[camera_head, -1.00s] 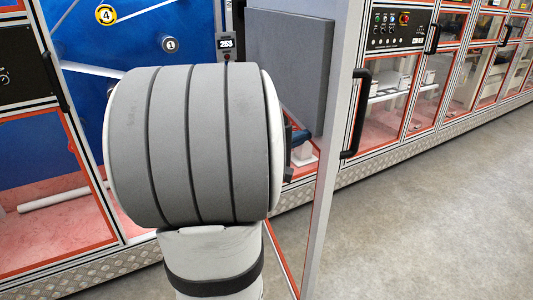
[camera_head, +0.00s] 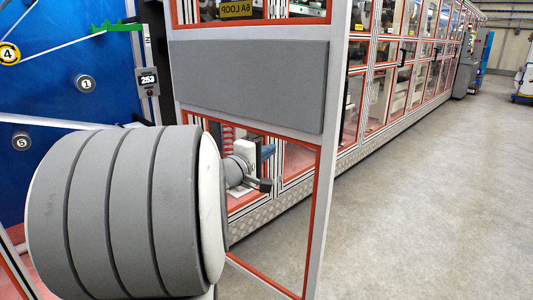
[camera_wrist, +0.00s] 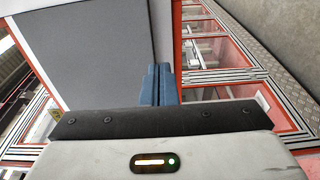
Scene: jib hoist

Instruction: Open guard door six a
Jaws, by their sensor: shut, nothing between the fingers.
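Guard door six a (camera_head: 248,85) stands swung out from the machine front in the head view, with red-edged clear panes and a grey middle panel. A yellow label (camera_head: 236,9) on its upper pane reads 6A LOOP. My gripper (camera_head: 268,152) shows through or beside the lower pane, its blue fingers together and empty. In the wrist view, my gripper's shut blue fingers (camera_wrist: 156,83) are close to the door's grey panel (camera_wrist: 85,50), near its edge. Whether they touch it I cannot tell. The door's handle is not visible.
The blue machine interior (camera_head: 75,80) with numbered rollers lies open at the left, with a small display (camera_head: 149,80) reading 253. A row of closed guard doors (camera_head: 400,85) runs back on the right. The grey floor (camera_head: 430,200) at right is clear.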

